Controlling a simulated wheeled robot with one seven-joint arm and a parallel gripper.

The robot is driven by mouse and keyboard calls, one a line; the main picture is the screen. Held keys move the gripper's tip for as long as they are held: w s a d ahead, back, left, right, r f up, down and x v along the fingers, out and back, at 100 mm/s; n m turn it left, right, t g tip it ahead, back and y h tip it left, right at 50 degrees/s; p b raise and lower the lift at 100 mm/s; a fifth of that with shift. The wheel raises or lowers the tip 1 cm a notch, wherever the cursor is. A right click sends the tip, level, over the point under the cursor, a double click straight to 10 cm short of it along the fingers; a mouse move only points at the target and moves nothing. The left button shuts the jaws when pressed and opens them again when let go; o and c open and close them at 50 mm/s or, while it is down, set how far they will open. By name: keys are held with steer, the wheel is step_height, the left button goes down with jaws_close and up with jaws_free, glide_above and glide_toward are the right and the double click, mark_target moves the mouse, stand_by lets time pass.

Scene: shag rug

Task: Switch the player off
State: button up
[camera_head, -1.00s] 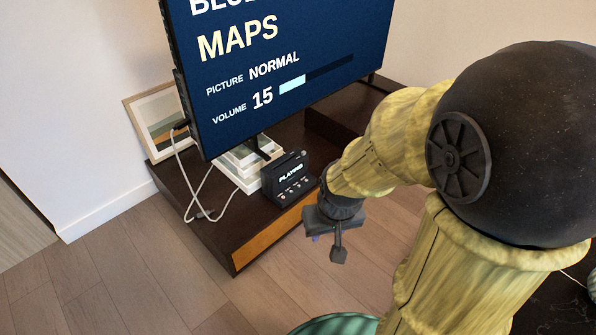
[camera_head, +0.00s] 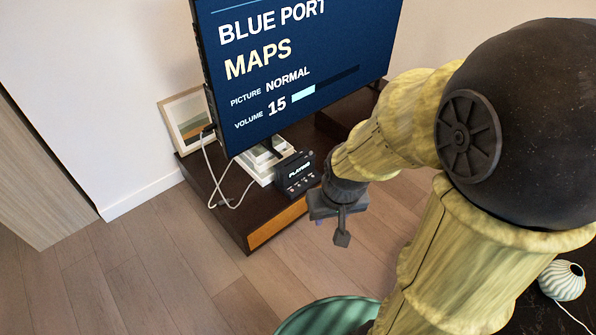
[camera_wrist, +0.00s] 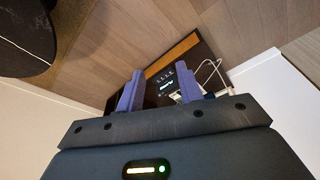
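The player (camera_head: 298,176) is a small black box on the dark low cabinet, below the television. Its lit display appears to read "PLAYING", and a row of small buttons sits below the display. In the wrist view the player (camera_wrist: 165,84) shows small, between my two purple fingers but well beyond them. My gripper (camera_head: 341,236) hangs in front of the cabinet, to the right of and nearer than the player, touching nothing. In the wrist view my gripper (camera_wrist: 160,69) is open with nothing between the fingers. Which button is which is too small to read.
The television (camera_head: 300,70) shows a menu with volume 15. White boxes (camera_head: 262,160) stand beside the player, and a white cable (camera_head: 217,180) hangs at the cabinet's (camera_head: 235,205) left end. A framed picture (camera_head: 187,120) leans behind. The wooden floor (camera_head: 170,260) in front is clear.

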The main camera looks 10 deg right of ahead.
steer(key=shift+c, duration=0.5)
jaws_close()
stand_by(1.4)
